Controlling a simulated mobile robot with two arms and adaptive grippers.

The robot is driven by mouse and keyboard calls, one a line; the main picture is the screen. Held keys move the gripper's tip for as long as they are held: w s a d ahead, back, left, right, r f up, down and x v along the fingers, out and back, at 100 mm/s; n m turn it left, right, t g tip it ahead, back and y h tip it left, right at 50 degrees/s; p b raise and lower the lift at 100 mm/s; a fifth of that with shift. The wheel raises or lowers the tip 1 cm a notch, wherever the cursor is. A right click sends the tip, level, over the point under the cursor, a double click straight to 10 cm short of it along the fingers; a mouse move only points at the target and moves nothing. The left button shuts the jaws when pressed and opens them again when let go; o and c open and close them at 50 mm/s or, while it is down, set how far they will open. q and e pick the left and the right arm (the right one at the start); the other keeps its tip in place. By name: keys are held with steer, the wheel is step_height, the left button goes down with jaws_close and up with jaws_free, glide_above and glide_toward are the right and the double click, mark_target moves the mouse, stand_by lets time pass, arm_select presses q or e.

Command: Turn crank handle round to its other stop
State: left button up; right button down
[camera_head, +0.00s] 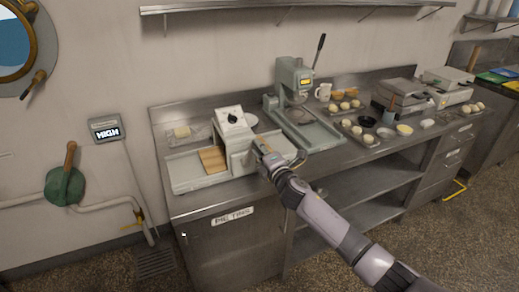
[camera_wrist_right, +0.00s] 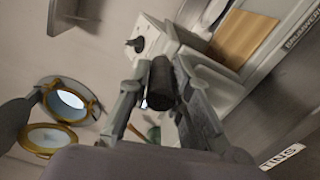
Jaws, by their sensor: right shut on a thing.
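The white dough machine (camera_head: 233,133) stands on the steel counter, with a black knob on its top and a tan board (camera_head: 212,159) on its left tray. My right gripper (camera_head: 264,155) is at the machine's front right side. In the wrist view, the dark cylindrical grip of the crank handle (camera_wrist_right: 161,85) sits between the two fingers of the right gripper (camera_wrist_right: 162,95), which are shut on it. The gripper hides most of the crank in the head view, so its arm and angle cannot be told. My left gripper is not in view.
A grey-green press (camera_head: 293,80) with a raised lever stands right of the machine. Trays of rolls and small bowls (camera_head: 367,121) fill the counter further right. The counter's front edge (camera_head: 222,205) runs just below the gripper. Floor in front is clear.

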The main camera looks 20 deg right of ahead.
steer(key=a+f+n+p, duration=0.2)
steer(key=a+f+n, duration=0.1)
steer(key=a+n, duration=0.9)
arm_select(q)
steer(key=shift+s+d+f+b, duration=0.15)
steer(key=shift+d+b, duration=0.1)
steer(key=shift+b, duration=1)
arm_select(e)
step_height(320, 180, down, 10)
steer(key=n, duration=1.4)
steer(key=shift+s+d+n, duration=0.3)
steer(key=shift+d+n, duration=0.1)
steer(key=shift+d, duration=0.05)
steer(key=shift+d+f, duration=0.15)
steer(key=shift+f, duration=0.1)
